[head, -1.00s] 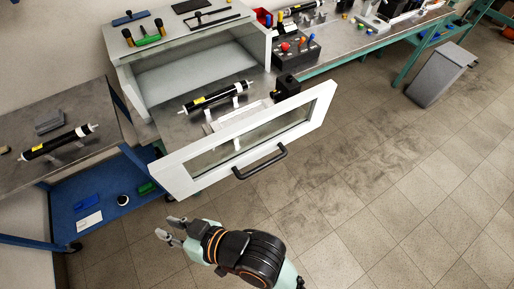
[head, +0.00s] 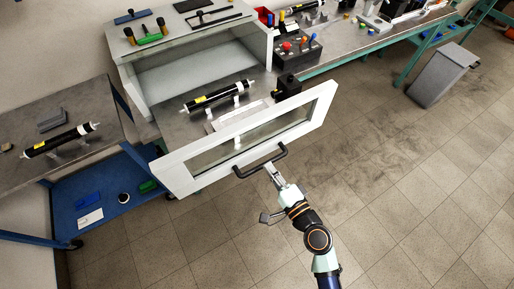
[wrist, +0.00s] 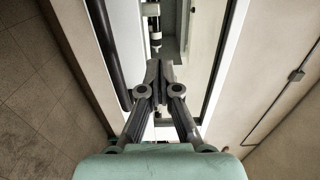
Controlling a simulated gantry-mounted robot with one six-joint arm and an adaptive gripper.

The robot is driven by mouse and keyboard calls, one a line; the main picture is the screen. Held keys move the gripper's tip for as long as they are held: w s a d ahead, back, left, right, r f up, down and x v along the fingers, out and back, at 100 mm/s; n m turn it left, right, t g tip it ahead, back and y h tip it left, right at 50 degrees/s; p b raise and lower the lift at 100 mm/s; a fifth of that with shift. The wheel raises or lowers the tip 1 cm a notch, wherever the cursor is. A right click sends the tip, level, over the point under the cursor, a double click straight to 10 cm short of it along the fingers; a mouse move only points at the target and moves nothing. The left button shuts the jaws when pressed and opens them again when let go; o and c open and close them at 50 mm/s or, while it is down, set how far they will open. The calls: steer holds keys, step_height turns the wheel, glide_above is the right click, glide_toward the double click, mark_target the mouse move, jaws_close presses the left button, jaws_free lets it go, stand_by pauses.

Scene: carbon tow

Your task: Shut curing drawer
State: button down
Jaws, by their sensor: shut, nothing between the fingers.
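The curing drawer (head: 178,180) is pulled out of the pale grey cabinet (head: 125,75). Its white front has a glass window and a dark bar handle (head: 262,163). Inside lies a black tube with white ends and a yellow label (head: 213,98) on supports. My gripper (head: 270,168) is shut and empty, its tips at the handle in the head view; I cannot tell whether they touch it. In the wrist view the closed fingertips (wrist: 159,68) point at the drawer front's window, with the dark handle bar (wrist: 103,45) to their left.
A side table with another black tube (head: 60,140) stands at left, above a blue shelf (head: 105,210). A control box with coloured buttons (head: 293,48) sits on the bench at right. A grey bin (head: 440,78) stands on the floor. The floor before the drawer is clear.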

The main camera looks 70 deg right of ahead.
mark_target(252, 144)
steer(key=x, duration=0.8)
steer(key=shift+p, duration=0.4)
